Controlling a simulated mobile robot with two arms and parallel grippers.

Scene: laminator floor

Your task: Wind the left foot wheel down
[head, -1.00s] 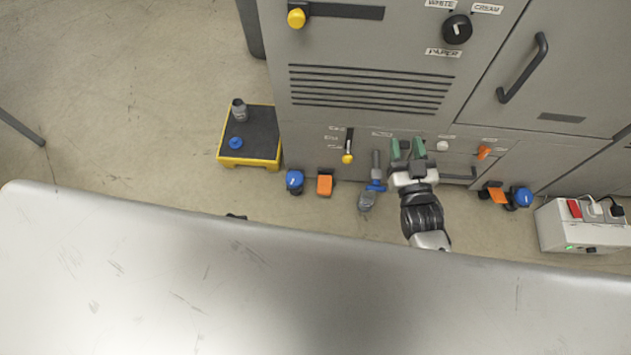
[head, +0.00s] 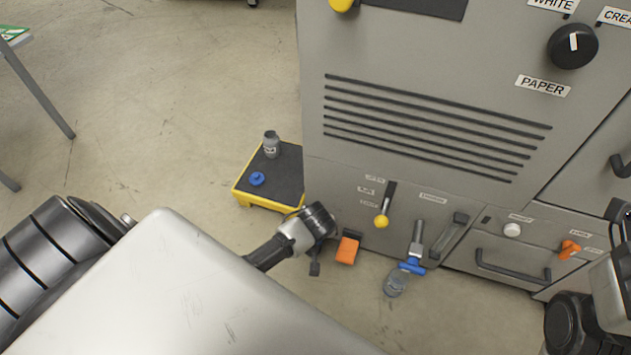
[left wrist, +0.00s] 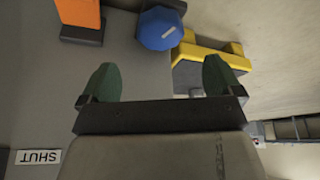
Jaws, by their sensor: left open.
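The left foot wheel is a blue knob (left wrist: 160,28) at the top of the left wrist view, beyond my open fingers and touching neither. In the head view my left gripper hides it; only a dark foot part (head: 314,268) shows below. My left gripper (left wrist: 160,80) is open and empty, its two green fingers spread apart. In the head view the gripper (head: 318,222) is low at the machine's left front corner, its fingertips hidden. Part of my right arm shows at the right edge, its gripper out of view.
An orange pedal (head: 347,249) is just right of the gripper. A yellow-edged low platform (head: 240,198) stands left, bearing a grey bottle (head: 271,145) and a blue cap (head: 257,179).

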